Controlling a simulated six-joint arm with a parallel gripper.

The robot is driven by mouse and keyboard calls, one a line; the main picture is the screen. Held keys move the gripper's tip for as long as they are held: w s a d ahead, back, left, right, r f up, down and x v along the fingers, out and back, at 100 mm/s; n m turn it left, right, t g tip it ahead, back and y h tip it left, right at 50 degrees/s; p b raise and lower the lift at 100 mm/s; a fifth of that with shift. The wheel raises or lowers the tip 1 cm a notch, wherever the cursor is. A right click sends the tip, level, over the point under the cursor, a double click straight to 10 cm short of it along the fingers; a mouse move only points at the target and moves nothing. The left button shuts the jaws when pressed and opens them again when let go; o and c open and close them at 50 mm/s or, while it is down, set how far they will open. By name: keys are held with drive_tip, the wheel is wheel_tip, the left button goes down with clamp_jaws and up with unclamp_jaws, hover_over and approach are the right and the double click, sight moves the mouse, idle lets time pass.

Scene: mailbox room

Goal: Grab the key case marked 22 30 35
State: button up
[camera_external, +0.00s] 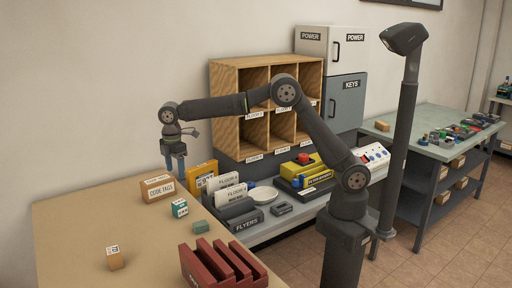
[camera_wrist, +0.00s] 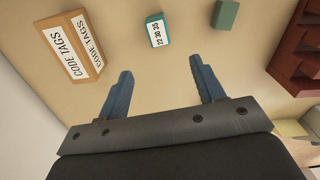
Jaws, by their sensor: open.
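The key case marked 22 30 35 (camera_wrist: 156,31) is a small teal block with a white label, lying on the tan table in the wrist view. In the external view a small green case with a white label (camera_external: 180,207) stands near the code tags box; its print is too small to read there. My gripper (camera_wrist: 160,82) is open and empty, its two blue fingers apart, with the case beyond the fingertips, slightly left of the middle between them.
The code tags box (camera_external: 158,188) is close to the case; it also shows in the wrist view (camera_wrist: 72,45). A plain green block (camera_external: 200,227) and a dark red slotted rack (camera_external: 222,262) stand nearer the camera. A small tan block (camera_external: 115,259) sits apart at left.

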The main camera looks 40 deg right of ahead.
sight(179, 201)
wheel_tip(179, 201, down, 12)
drive_tip(key=shift+r, duration=0.15)
drive_tip(key=shift+w+f, duration=0.2)
drive_tip(key=shift+f, duration=2.5)
drive_tip(key=c, duration=1.1)
